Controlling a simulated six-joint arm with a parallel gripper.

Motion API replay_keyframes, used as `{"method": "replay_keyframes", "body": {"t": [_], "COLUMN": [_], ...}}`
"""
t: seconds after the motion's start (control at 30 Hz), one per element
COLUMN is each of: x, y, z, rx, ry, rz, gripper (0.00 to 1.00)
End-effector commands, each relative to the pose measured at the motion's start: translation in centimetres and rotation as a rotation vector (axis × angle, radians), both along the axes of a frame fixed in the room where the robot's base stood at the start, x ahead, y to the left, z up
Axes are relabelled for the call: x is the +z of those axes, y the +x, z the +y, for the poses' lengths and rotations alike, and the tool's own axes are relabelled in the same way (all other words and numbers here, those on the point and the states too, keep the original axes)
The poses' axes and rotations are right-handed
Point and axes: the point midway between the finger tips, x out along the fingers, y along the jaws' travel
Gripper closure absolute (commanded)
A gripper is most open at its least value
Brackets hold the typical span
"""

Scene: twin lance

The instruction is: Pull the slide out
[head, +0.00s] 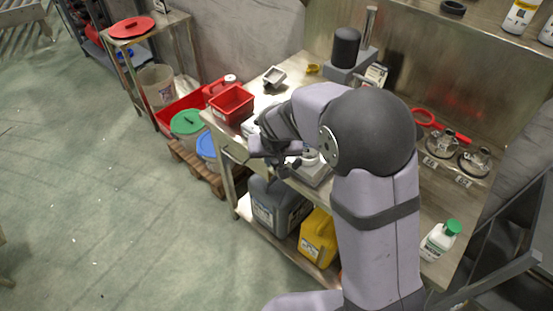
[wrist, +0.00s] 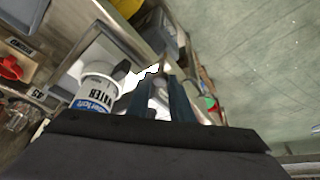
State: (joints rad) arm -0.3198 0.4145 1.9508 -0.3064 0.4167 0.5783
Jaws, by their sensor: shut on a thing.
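The slide itself is not clearly made out; my forearm and gripper cover part of the bench front in the head view.
A red bin (head: 232,103) sits on the bench's left corner. A grey jerrycan (head: 280,207) and a yellow one (head: 318,238) stand below. The floor in front is clear.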

Motion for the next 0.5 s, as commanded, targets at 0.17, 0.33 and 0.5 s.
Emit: {"method": "replay_keyframes", "body": {"t": [0.17, 0.33, 0.5], "x": [-0.04, -0.06, 0.18], "y": [-0.18, -0.14, -0.18], "z": [0.3, 0.2, 0.17], "rx": [0.002, 0.001, 0.001], "ry": [0.004, 0.002, 0.002], "rz": [0.003, 0.003, 0.002], "gripper": [0.62, 0.62, 0.62]}}
